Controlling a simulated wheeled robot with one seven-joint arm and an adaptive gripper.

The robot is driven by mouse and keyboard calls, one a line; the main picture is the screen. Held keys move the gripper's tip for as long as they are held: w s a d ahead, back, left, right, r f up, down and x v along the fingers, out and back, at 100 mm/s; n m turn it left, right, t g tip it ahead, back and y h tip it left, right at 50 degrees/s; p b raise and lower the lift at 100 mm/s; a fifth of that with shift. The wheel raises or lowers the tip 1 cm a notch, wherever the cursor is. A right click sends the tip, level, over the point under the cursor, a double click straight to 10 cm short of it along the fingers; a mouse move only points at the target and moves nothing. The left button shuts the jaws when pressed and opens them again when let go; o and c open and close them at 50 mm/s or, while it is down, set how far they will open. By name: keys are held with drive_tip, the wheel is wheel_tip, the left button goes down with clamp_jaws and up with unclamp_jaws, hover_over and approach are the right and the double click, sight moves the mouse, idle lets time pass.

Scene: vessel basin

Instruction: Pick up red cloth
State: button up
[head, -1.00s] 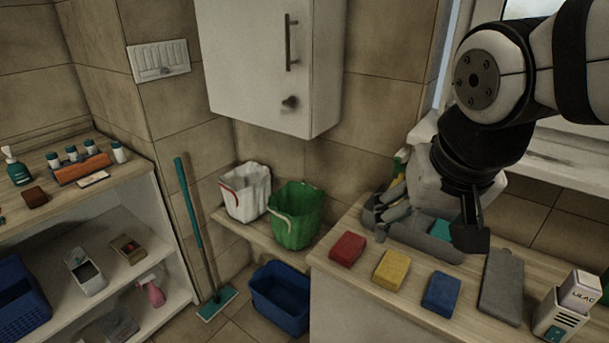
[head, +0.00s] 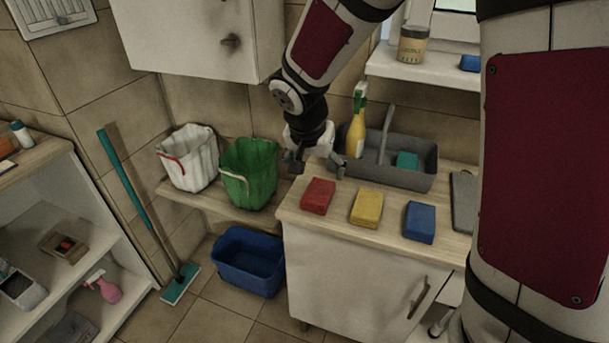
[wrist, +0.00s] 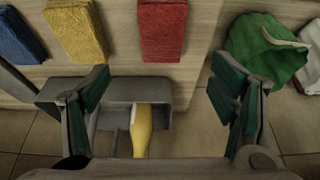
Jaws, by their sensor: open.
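The red cloth (head: 318,196) is a folded block lying on the wooden counter, leftmost of a row with a yellow cloth (head: 366,208) and a blue cloth (head: 419,222). My gripper (head: 316,166) is just behind the red cloth, above the counter's back left part. In the wrist view the red cloth (wrist: 162,30) lies at the top, beyond the open fingers of my gripper (wrist: 165,100). Nothing is between the fingertips, and the gripper is apart from the cloth.
A grey caddy (head: 410,178) with a yellow spray bottle (head: 356,132) stands behind the cloths. A blue basin (head: 248,262) is on the floor. A wall cabinet hangs above.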

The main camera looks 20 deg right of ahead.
hover_over(318, 191)
drive_tip(key=s, duration=0.2)
drive_tip(key=f, duration=0.4)
drive_tip(key=shift+w+a+f, duration=0.15)
drive_tip(key=shift+w+a, duration=0.05)
drive_tip(key=shift+a, duration=0.15)
drive_tip(key=shift+a+b+x, duration=0.15)
drive_tip(key=shift+x, duration=1.15)
drive_tip(key=shift+a+b+x, duration=0.15)
drive_tip(key=shift+x, duration=1.15)
drive_tip(key=shift+s+f+b, duration=0.2)
drive_tip(key=shift+f+b, duration=0.15)
drive_tip(key=shift+b, duration=0.15)
drive_tip(key=shift+c, duration=0.5)
drive_tip(key=c, duration=1)
